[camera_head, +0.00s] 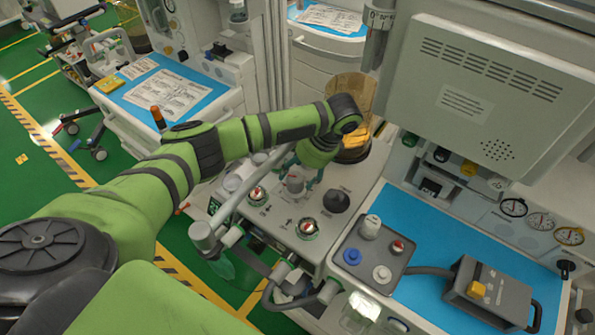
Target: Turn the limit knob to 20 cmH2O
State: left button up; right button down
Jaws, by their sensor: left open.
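The machine's pale top panel (348,182) carries several controls with print too small to read. A dial with a red and white knob (308,228) sits near its front edge, and a similar red and white knob (256,194) sits to its left. A grey knob (295,181) stands between and behind them. I cannot tell which is the limit knob, nor read a setting. My right gripper is out of view.
A black dome (336,200) stands right of the grey knob, and an amber canister (352,115) behind. A grey metal rail (236,203) runs along the panel's left. A small tray (345,255) of coloured knobs and a large monitor back (480,95) are at right.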

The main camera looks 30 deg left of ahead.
pick_arm(q)
jog(key=shift+a+f, duration=0.2)
jog(key=shift+f, duration=0.3)
jog(key=shift+a+f, duration=0.1)
jog(key=shift+f, duration=0.35)
jog(key=c, duration=1)
jog(key=shift+c, duration=0.4)
jog(key=shift+r+p, duration=0.2)
jog(key=shift+p, duration=0.2)
jog(key=shift+r+m+t+p, duration=0.2)
jog(key=shift+m+t+p, duration=0.1)
jog(key=shift+m+p, duration=0.7)
jog(key=shift+a+f+m+p, duration=0.1)
jog(key=shift+m+p, duration=0.2)
jog(key=shift+p, duration=0.1)
jog(key=shift+f, duration=0.15)
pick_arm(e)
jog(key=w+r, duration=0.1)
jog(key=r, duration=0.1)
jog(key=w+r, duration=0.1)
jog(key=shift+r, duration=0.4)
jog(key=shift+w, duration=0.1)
